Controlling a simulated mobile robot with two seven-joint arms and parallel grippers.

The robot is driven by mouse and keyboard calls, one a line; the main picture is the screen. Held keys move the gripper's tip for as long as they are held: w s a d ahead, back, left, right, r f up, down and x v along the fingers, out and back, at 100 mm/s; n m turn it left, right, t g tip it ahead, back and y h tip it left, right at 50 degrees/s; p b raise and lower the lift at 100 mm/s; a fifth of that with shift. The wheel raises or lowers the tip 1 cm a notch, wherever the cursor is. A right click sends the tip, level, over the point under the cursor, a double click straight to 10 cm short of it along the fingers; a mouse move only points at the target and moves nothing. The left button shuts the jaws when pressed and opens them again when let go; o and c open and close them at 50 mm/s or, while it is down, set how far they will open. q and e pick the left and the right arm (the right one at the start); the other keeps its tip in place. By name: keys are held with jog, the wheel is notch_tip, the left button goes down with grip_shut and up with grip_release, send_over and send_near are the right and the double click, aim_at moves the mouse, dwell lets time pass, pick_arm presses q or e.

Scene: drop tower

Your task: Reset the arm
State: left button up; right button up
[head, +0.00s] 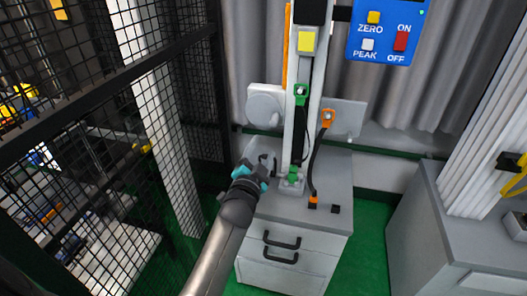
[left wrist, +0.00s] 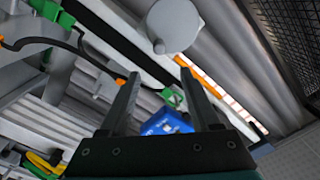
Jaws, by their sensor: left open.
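The drop tower (head: 302,120) stands upright on a grey drawer cabinet. It has a yellow square near the top, a green part (head: 301,92) partway up and another green part at its foot. An orange-ended piece (head: 327,118) is beside the column, with a black cable curving down from it. My left gripper (head: 268,162) is open, just left of the column's lower part; I cannot tell whether it touches anything. In the left wrist view the open jaws (left wrist: 160,88) have a green part (left wrist: 171,96) showing between them, apparently beyond them. My right gripper is not in view.
A blue panel (head: 382,32) with ZERO, PEAK and ON/OFF controls hangs at the upper right. The cabinet top (head: 335,170) is mostly clear on the right. A black mesh fence (head: 110,90) stands at left, and another grey cabinet (head: 440,240) at right.

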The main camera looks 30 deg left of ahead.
pick_arm(q)
jog(key=shift+s, duration=0.3)
jog(key=shift+w, duration=0.1)
jog(key=shift+f, duration=0.1)
jog(key=s+d+f+n+g+h+b, duration=0.1)
jog(key=s+d+f+g, duration=0.3)
jog(key=f, duration=0.7)
jog(key=s+d+f+g+h, duration=0.1)
jog(key=s+f, duration=0.5)
jog(key=f, duration=0.4)
jog(key=s+d+f+n+g+h+b, duration=0.1)
jog(key=s+d+f+g, duration=0.3)
jog(key=f, duration=0.7)
jog(key=s+f+g, duration=0.2)
jog(key=s+f, duration=0.4)
jog(key=s, duration=0.6)
jog(key=s+f+n+g+b, duration=0.1)
jog(key=s+f+g, duration=0.2)
jog(key=s, duration=0.9)
jog(key=s+f+n+g, duration=0.1)
jog(key=s+f+g, duration=0.1)
jog(key=s+f, duration=0.7)
jog(key=s, duration=0.3)
jog(key=shift+s+a+g+h+b, duration=0.2)
jog(key=shift+s+g+h+b, duration=0.05)
jog(key=shift+g+h+b, duration=0.15)
